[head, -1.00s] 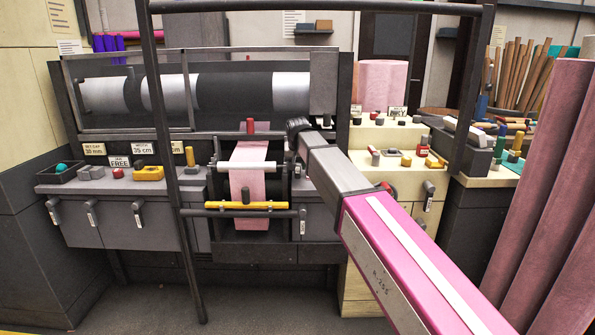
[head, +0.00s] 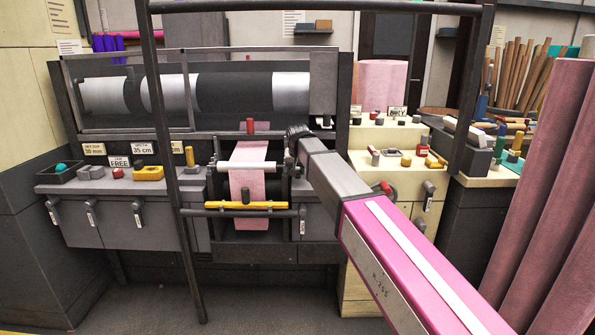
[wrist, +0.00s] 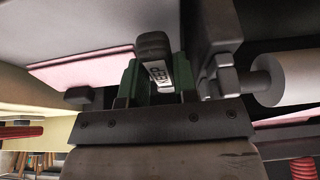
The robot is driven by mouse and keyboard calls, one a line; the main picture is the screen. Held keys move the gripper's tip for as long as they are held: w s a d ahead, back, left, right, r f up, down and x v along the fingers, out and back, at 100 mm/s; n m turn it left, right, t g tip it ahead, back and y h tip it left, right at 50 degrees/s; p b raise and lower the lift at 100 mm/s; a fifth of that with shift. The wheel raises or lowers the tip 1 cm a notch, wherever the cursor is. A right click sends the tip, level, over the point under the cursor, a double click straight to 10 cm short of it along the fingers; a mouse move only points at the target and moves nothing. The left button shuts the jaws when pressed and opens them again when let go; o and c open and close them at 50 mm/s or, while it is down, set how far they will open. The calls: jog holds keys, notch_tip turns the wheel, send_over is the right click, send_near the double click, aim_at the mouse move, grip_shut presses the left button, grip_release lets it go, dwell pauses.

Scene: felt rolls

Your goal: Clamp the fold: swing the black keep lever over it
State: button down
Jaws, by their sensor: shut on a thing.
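The black keep lever (wrist: 153,50), with a white KEEP label, stands between the green-sided fingers of my gripper (wrist: 163,82) in the wrist view. The fingers are shut on it. In the head view my wrist is at the right end of the white roller, and the fingers and lever are too small or hidden to make out. In the wrist view the felt (wrist: 85,70) is at the left and the roller (wrist: 290,78) at the right. The fold itself is not clear.
A FREE sign (head: 119,162) stands on the grey bench left of the felt. A large dark and silver roller (head: 235,94) is behind a guard above. Small parts cover the cream bench (head: 398,140) at right. Tall pink rolls (head: 545,190) stand at the right edge.

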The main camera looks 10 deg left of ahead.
jog(key=shift+w+d+n+y, duration=0.3)
jog(key=shift+d+n, duration=0.4)
jog(key=shift+n, duration=0.3)
jog(key=n, duration=0.1)
jog(key=d+n, duration=0.1)
jog(key=shift+w+d+n+g+y, duration=0.2)
jog(key=shift+w+n+g+y, duration=0.1)
jog(key=shift+w+g+y, duration=0.1)
jog(key=shift+w+d+n+g+y, duration=0.4)
jog(key=shift+w+d+n, duration=0.2)
jog(key=shift+n, duration=0.6)
jog(key=shift+w+d+n+g+y, duration=0.15)
jog(key=shift+w+d+n+g, duration=0.2)
jog(key=shift+n, duration=0.45)
jog(key=shift+w+d+n+g+y, duration=0.15)
jog(key=shift+w+n, duration=0.25)
jog(key=shift+n, duration=0.4)
jog(key=c, duration=1.2)
grip_release()
jog(key=shift+o, duration=0.2)
